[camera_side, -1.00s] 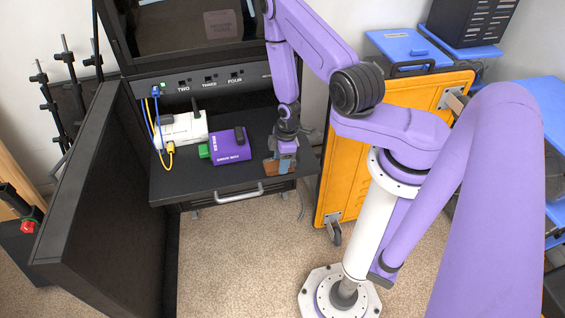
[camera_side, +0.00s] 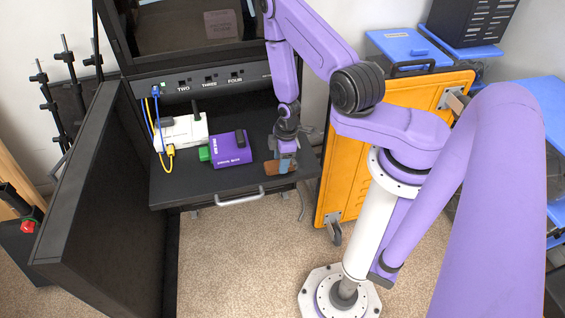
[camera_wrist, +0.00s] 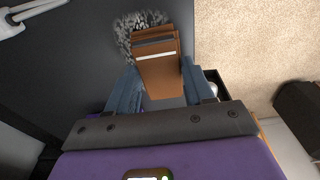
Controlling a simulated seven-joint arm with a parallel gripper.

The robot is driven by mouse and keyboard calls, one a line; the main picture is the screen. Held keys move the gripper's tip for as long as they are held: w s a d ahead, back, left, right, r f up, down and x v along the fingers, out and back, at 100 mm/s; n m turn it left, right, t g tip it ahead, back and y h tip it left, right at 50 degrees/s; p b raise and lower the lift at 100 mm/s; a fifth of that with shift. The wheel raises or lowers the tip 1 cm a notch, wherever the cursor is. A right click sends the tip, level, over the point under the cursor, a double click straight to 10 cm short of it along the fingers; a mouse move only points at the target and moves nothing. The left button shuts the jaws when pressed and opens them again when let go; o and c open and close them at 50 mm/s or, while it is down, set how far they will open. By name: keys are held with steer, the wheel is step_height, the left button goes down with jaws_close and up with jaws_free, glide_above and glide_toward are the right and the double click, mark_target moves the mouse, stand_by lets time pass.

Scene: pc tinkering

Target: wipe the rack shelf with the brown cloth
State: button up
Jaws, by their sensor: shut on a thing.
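The brown cloth (camera_side: 278,168) is at the right end of the black rack shelf (camera_side: 225,187). My gripper (camera_side: 284,158) points down there and is shut on the cloth. In the wrist view the brown cloth (camera_wrist: 158,72) is a stiff-looking folded piece with a pale stripe, between the blue fingers of my gripper (camera_wrist: 160,70). A speckled grey-white patch (camera_wrist: 128,34) lies on the dark shelf just beyond the cloth, partly hidden by it. Whether the cloth touches the shelf is hard to tell.
A purple box (camera_side: 231,150) with a green connector and a white device (camera_side: 183,130) with blue and yellow cables stand on the shelf left of my gripper. A silver handle (camera_side: 240,198) is on the shelf's front edge. An orange panel (camera_side: 395,110) stands to the right.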

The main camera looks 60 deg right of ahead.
steer(key=shift+w+d, duration=0.2)
steer(key=shift+s+a+f, duration=0.1)
steer(key=shift+s+a, duration=0.7)
steer(key=shift+s, duration=0.05)
steer(key=shift+w+d, duration=0.85)
steer(key=shift+w, duration=0.05)
steer(key=shift+r, duration=0.95)
steer(key=shift+f, duration=0.15)
